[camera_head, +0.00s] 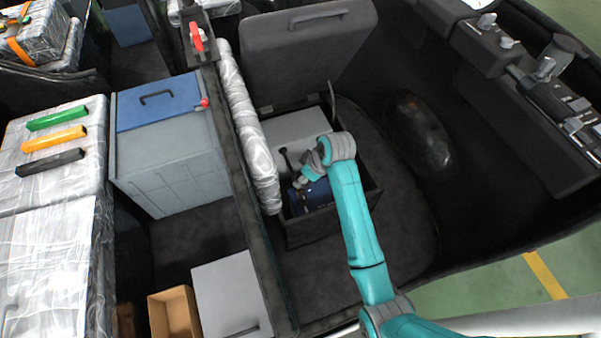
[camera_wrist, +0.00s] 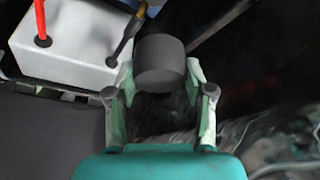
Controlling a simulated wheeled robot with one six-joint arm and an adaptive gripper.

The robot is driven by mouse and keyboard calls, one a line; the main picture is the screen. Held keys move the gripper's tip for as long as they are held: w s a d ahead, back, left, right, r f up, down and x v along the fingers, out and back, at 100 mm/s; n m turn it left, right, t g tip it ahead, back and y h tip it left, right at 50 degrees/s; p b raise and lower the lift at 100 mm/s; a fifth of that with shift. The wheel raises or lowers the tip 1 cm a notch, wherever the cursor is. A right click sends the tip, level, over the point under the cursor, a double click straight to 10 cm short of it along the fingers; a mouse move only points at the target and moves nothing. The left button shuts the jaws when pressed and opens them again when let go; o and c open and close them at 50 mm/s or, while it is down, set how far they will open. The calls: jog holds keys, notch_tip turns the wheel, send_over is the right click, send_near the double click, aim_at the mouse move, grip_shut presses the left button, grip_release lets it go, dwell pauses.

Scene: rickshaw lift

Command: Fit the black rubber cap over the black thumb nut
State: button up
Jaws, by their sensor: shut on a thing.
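My gripper (camera_wrist: 161,78) is shut on a dark grey-black cylinder, the rubber cap (camera_wrist: 160,62), in the wrist view. The cap sits between the two fingertips with its round end showing. In the head view my gripper (camera_head: 299,183) reaches down into an open black compartment, and the cap is too small to make out there. A white battery-like box (camera_wrist: 75,35) lies left of the cap in the wrist view. A red lead (camera_wrist: 41,22) and a black lead (camera_wrist: 127,35) end on its top. I cannot make out the thumb nut for certain in either view.
The compartment's raised lid (camera_head: 300,60) stands behind the arm. A blue item (camera_head: 317,193) lies inside the compartment by my gripper. A clear-wrapped roll (camera_head: 250,130) runs along its left side. A blue-lidded grey bin (camera_head: 165,150) stands further left.

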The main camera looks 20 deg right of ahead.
jog(key=shift+w+f+n+g+y, duration=0.3)
jog(key=shift+f+n, duration=0.3)
jog(key=shift+n, duration=0.5)
send_over(303, 195)
jog(key=shift+s+f, duration=0.1)
jog(key=shift+f, duration=4)
jog(key=shift+d+f, duration=0.1)
jog(key=shift+f, duration=2)
jog(key=o, duration=1)
jog(key=shift+r, duration=0.1)
jog(key=v, duration=1.2)
